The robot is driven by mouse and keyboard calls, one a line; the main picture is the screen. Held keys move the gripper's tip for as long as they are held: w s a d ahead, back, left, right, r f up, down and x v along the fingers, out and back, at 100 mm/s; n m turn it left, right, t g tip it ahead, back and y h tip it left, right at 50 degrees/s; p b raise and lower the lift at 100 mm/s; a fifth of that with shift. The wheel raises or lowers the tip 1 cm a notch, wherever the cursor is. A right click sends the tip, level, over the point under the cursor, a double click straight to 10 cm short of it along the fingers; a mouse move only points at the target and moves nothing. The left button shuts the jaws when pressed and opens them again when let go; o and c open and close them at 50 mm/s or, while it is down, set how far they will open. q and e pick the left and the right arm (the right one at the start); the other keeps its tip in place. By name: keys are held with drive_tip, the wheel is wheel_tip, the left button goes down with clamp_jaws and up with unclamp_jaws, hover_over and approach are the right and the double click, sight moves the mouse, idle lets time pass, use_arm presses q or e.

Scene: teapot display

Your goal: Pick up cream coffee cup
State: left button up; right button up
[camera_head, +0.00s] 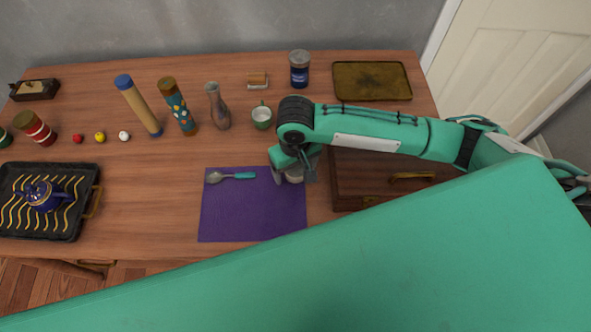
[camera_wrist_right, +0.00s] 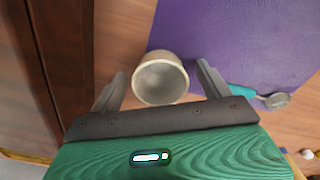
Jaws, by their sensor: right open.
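The cream coffee cup (camera_wrist_right: 160,80) stands by the edge of the purple mat (camera_wrist_right: 240,35). In the wrist view its round mouth faces the camera and it looks empty. It lies between the two spread fingers of my right gripper (camera_wrist_right: 161,72), with a gap at each side. In the head view, my right gripper (camera_head: 298,168) is over the right end of the purple mat (camera_head: 238,212) and hides most of the cup. My left gripper is not in view.
A spoon with a teal handle (camera_head: 238,176) lies on the mat. A green and white cup (camera_head: 262,116) stands behind. A wooden box (camera_head: 347,185) with a brass handle is close on the right. A dark tray (camera_head: 45,227) with a blue teapot (camera_head: 42,196) is at the left.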

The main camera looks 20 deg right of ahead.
drive_tip(key=c, duration=1.1)
